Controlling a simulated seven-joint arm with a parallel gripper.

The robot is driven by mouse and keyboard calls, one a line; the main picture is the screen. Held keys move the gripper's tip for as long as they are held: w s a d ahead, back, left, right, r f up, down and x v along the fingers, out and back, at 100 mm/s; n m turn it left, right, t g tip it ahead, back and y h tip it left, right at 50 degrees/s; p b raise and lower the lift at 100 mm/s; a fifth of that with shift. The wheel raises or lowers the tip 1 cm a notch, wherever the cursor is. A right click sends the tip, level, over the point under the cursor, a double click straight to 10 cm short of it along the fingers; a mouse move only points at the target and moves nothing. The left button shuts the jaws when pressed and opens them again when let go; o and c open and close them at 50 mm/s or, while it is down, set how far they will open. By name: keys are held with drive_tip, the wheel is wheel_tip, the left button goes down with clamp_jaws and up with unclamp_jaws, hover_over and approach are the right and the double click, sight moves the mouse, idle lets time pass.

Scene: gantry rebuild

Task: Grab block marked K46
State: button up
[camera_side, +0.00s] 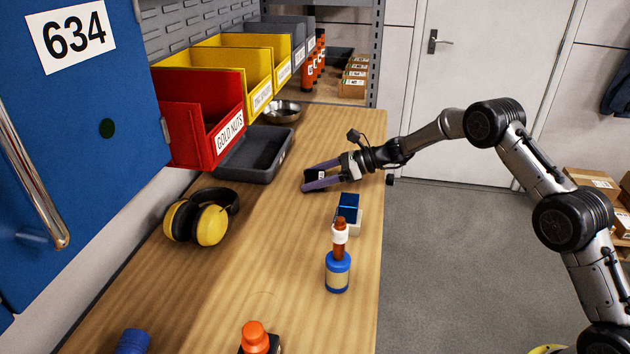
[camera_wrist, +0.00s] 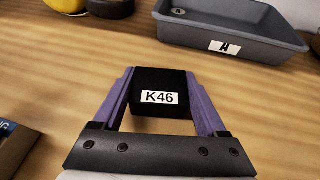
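A black block with a white label reading K46 (camera_wrist: 160,97) sits between the two purple fingers of my gripper (camera_wrist: 160,82) in the wrist view. The fingers reach along its left and right sides, close to it. Whether they press on it is not clear. In the side view my gripper (camera_side: 318,175) is low over the wooden bench, near its right edge. The dark block (camera_side: 312,173) shows between the fingers there, partly hidden by them. Whether it rests on the bench cannot be told.
A grey tray (camera_side: 232,163), yellow-black earmuffs (camera_side: 211,226) and a red bin (camera_side: 190,148) are to the left. Mid-bench is clear.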

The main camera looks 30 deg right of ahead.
clamp_jaws()
drive_tip(key=shift+r, duration=0.2)
drive_tip(key=shift+r, duration=0.1)
